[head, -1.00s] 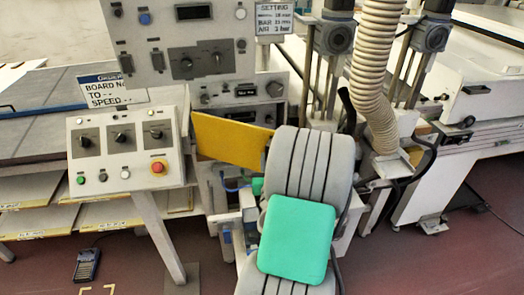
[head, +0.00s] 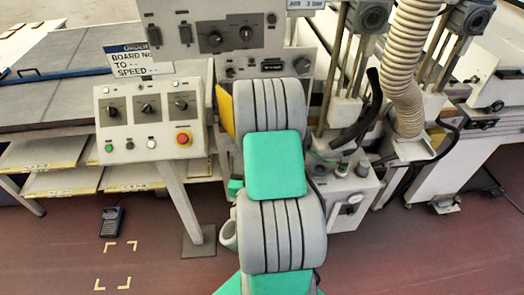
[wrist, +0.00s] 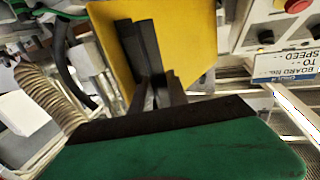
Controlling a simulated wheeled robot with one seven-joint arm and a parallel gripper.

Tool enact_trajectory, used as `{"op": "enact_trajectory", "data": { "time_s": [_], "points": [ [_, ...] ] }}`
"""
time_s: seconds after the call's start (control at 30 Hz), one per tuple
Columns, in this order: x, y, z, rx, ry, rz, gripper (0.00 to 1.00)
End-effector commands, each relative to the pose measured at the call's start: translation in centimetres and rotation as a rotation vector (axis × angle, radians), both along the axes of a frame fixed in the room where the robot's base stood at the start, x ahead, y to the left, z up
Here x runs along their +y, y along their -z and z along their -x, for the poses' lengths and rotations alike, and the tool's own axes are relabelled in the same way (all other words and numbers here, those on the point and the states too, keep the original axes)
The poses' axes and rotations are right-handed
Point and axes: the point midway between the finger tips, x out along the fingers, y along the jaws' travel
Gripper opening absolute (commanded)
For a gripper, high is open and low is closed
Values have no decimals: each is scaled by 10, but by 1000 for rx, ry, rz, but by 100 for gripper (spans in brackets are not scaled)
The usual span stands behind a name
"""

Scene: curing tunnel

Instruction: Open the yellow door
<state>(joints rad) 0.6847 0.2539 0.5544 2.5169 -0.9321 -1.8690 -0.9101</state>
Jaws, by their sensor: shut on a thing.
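The yellow door (head: 226,109) stands on the machine front, right of the sloped control box, in the head view. Only a narrow strip shows; my arm hides the rest. In the wrist view the yellow door (wrist: 190,38) is a large plate standing out at an angle, its far face hidden. My gripper (wrist: 152,82) reaches it there with its dark fingers close together, shut on the door near a dark upright bar-like part. The exact contact is hard to make out. My gripper is hidden behind my arm in the head view.
The control box (head: 150,118) with a red stop button (head: 183,138) is left of the door. A ribbed hose (head: 404,75) and a black curved hose (head: 362,120) are to the right.

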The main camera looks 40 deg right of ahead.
Motion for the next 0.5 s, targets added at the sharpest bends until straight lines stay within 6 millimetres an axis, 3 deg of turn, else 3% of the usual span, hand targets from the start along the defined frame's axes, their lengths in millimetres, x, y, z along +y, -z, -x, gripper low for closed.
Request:
{"op": "enact_trajectory", "data": {
  "time_s": [0.5],
  "points": [
    [9,-2,-4,-8,1,4,0]
  ]
}}
